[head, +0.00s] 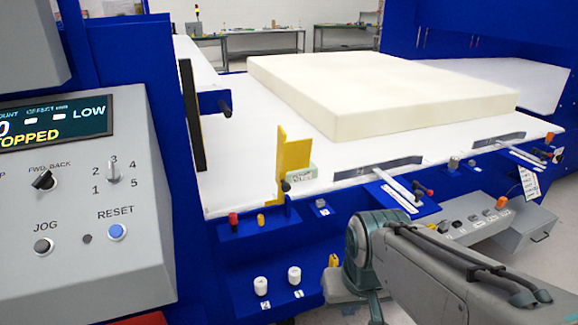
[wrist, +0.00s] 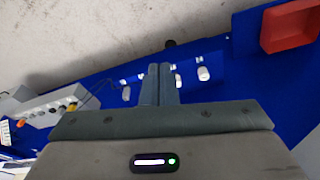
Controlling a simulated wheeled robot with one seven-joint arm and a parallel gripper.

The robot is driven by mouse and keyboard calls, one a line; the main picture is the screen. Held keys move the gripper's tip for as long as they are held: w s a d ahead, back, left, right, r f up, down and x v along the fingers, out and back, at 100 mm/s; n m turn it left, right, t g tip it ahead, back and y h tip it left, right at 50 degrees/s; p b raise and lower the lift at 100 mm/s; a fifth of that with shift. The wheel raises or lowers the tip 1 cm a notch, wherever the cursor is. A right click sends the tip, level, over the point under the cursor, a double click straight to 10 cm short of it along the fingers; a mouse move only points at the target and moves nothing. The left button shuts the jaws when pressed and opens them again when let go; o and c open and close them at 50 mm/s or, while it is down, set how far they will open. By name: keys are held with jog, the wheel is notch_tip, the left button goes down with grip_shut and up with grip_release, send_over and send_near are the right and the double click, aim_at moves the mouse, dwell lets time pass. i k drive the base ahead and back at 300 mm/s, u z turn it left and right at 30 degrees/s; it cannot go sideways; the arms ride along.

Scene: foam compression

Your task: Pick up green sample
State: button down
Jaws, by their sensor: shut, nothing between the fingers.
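A small pale green piece (head: 303,171), perhaps the green sample, lies on the white table (head: 240,150) beside the yellow bracket (head: 293,155), which partly hides it. It does not show in the wrist view. My gripper (wrist: 159,70) is shut and empty in the wrist view, with its two fingers together in front of the blue machine side and white knobs. In the head view my arm is at the lower right, below and in front of the table edge, and the fingers cannot be made out.
A large cream foam block (head: 370,95) lies on the table. Levers and knobs line the table's front edge. A grey control panel (head: 80,200) stands at the left. A red tray (wrist: 290,27) is at the upper right in the wrist view, and bare floor (wrist: 90,40) at the upper left.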

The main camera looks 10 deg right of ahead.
aim_at(312, 172)
jog(key=z, duration=1.9)
jog(key=i, duration=1.2)
jog(key=u, duration=2.95)
jog(key=i, duration=1)
